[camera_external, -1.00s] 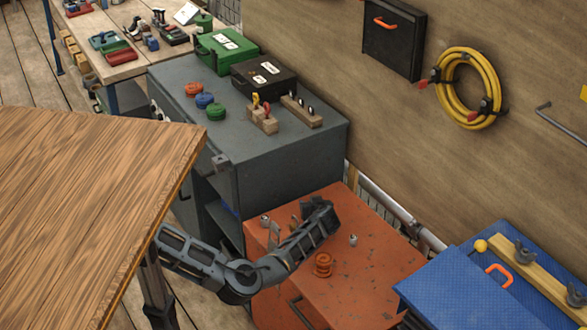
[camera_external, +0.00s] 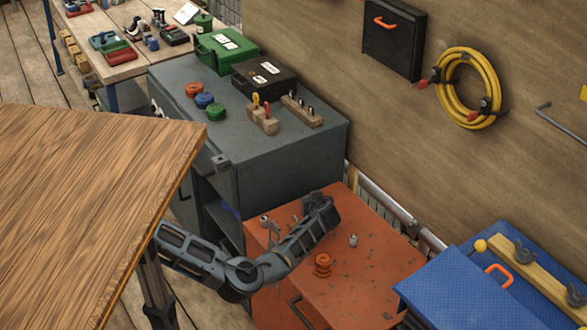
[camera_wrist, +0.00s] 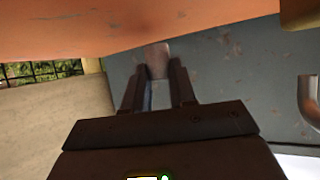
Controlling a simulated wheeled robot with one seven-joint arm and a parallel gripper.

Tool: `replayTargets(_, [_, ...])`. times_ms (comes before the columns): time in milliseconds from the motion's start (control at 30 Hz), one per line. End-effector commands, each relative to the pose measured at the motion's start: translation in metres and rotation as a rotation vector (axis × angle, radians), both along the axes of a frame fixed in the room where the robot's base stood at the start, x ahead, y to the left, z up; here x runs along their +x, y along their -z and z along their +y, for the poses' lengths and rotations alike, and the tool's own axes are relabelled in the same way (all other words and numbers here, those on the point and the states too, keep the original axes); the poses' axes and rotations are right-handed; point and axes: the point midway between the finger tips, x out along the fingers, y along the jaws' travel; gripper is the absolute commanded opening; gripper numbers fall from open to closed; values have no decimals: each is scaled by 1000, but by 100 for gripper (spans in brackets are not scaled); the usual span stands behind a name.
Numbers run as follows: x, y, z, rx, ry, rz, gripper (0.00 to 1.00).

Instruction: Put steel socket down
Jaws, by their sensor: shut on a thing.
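My gripper (camera_wrist: 157,78) is shut on a small cylindrical piece (camera_wrist: 155,58), which looks like the steel socket, held between the fingertips in the wrist view. In the external view my arm reaches low over the orange cabinet top (camera_external: 380,268), and the wrist hides most of the gripper and the held piece. Whether the piece touches a surface cannot be told. A small silvery socket-like piece (camera_external: 353,240) stands on the orange top right of my wrist. Another small silvery piece (camera_external: 264,220) is near its left edge.
An orange coil-like object (camera_external: 323,265) stands on the orange top, close below my forearm. A taller grey cabinet (camera_external: 290,150) rises behind. A blue case (camera_external: 465,290) is at the right. A wooden table (camera_external: 90,200) fills the left. The orange top's right part is mostly clear.

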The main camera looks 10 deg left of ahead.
Motion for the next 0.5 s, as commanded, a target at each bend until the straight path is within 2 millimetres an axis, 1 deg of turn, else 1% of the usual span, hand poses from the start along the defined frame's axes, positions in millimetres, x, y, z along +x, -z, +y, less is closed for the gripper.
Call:
replayTargets(33, [0,-15,-1,-4,-1,-2,0])
replayTargets(200, [0,-48,0,-4,-3,-1,0])
replayTargets(300, [0,-65,0,-3,-3,0,0])
replayTargets(400, [0,-76,0,-2,-2,-1,0])
replayTargets(500, [0,-82,0,-1,0,0,0])
